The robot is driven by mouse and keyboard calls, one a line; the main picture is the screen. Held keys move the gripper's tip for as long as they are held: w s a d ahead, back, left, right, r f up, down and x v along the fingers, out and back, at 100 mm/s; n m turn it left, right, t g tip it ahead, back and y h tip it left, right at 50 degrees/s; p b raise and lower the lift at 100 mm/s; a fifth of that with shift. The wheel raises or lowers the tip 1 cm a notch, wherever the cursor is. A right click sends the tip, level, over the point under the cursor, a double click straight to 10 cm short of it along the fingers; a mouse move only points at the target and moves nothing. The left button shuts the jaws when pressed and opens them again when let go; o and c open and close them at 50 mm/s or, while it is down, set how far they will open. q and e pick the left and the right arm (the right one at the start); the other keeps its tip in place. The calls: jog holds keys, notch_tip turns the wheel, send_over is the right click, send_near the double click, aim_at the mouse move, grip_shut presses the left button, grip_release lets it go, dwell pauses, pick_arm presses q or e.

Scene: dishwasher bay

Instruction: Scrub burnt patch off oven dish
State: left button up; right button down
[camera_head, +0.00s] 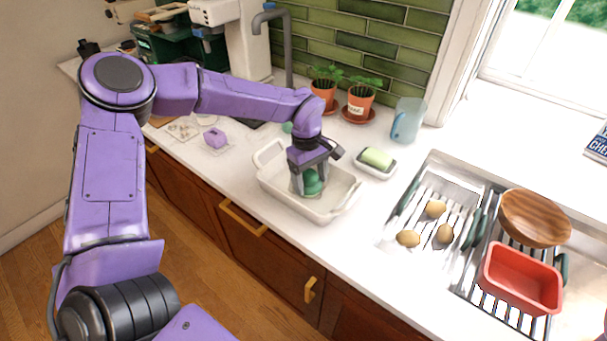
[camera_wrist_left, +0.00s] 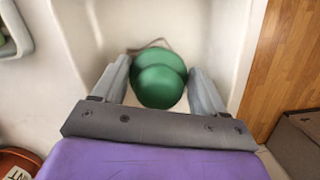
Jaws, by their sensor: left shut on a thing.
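The white oven dish (camera_head: 271,183) stands on the white counter near its front edge. My left gripper (camera_head: 306,188) reaches down into the dish and is shut on a green rounded scrubber (camera_head: 313,183). In the left wrist view the scrubber (camera_wrist_left: 160,80) sits between the two grey fingers, with the dish's pale inside (camera_wrist_left: 215,35) around it. A thin brownish curved mark shows behind the scrubber in that view; I cannot tell whether it is the burnt patch. The gripper and scrubber hide part of the dish floor. My right gripper does not show.
A soap dish with a green-and-white bar (camera_head: 376,158) stands right of the oven dish. Farther right, a sink rack holds potatoes (camera_head: 408,239), a wooden bowl (camera_head: 535,218) and a red tub (camera_head: 521,279). Potted plants (camera_head: 360,100) and a blue jug (camera_head: 406,121) stand behind.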

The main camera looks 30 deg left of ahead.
pick_arm(q)
jog(key=shift+d, duration=0.6)
jog(key=shift+a+p, duration=1.1)
jog(key=shift+a, duration=0.25)
jog(key=shift+a+f, duration=0.15)
jog(key=shift+a, duration=0.3)
jog(key=shift+a+f, duration=0.15)
jog(key=shift+a, duration=0.1)
notch_tip(320, 180, up, 6)
jog(key=p, duration=0.6)
jog(key=shift+w, duration=0.1)
